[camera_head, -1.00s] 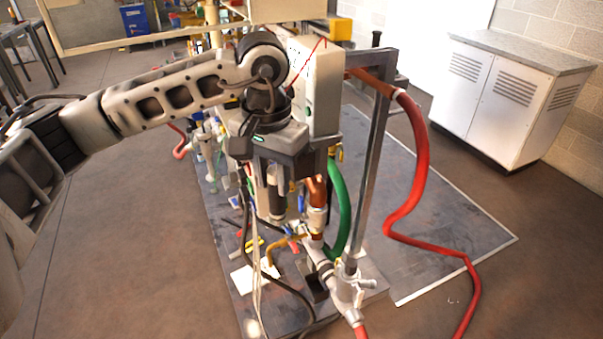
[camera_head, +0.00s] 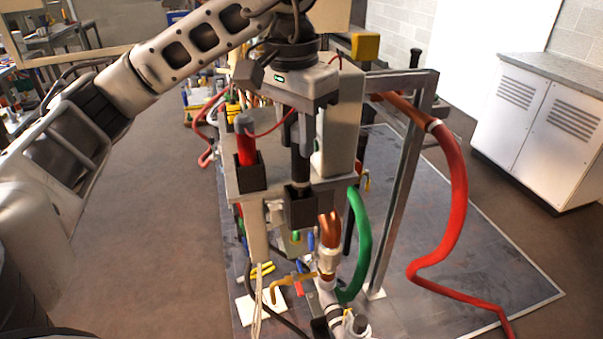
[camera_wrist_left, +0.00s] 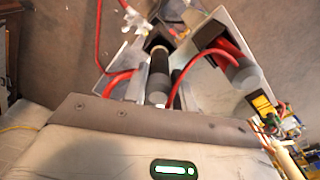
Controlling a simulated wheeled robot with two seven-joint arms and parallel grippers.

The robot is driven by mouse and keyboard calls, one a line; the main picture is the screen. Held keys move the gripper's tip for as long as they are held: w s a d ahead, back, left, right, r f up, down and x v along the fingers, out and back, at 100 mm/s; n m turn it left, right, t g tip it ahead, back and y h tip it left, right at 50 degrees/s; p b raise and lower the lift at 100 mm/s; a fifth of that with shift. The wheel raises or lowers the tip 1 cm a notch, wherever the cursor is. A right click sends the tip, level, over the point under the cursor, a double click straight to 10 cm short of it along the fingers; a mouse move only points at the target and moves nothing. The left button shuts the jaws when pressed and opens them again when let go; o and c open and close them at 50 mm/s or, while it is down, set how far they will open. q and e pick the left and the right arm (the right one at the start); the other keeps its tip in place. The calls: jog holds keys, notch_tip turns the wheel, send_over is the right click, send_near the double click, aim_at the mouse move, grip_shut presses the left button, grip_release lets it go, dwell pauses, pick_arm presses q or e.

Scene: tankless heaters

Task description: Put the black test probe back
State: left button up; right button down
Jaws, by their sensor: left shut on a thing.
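My left gripper (camera_head: 300,112) comes down from above and is shut on the black test probe (camera_head: 301,165), which hangs upright below it. The probe's lower end meets the mouth of a square black holder (camera_head: 301,208); how far it sits inside I cannot tell. In the left wrist view the black probe (camera_wrist_left: 159,72) points at the holder's dark opening (camera_wrist_left: 157,40), its grey end close to the gripper. My right gripper is not in view.
A red probe (camera_head: 246,150) with a grey cap stands in another black holder (camera_head: 251,178) to the left. A red wire (camera_head: 275,130) loops near the gripper. The grey heater box (camera_head: 341,120), a metal post (camera_head: 405,170) and green and red hoses stand close right.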

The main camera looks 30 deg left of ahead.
aim_at(299, 189)
pick_arm(q)
jog(key=shift+f, duration=0.75)
notch_tip(299, 189, down, 3)
jog(key=shift+f+p, duration=0.1)
jog(key=shift+p, duration=0.2)
jog(key=shift+f, duration=0.1)
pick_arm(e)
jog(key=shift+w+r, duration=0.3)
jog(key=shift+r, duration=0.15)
pick_arm(q)
jog(key=shift+f, duration=0.15)
jog(key=o, duration=1)
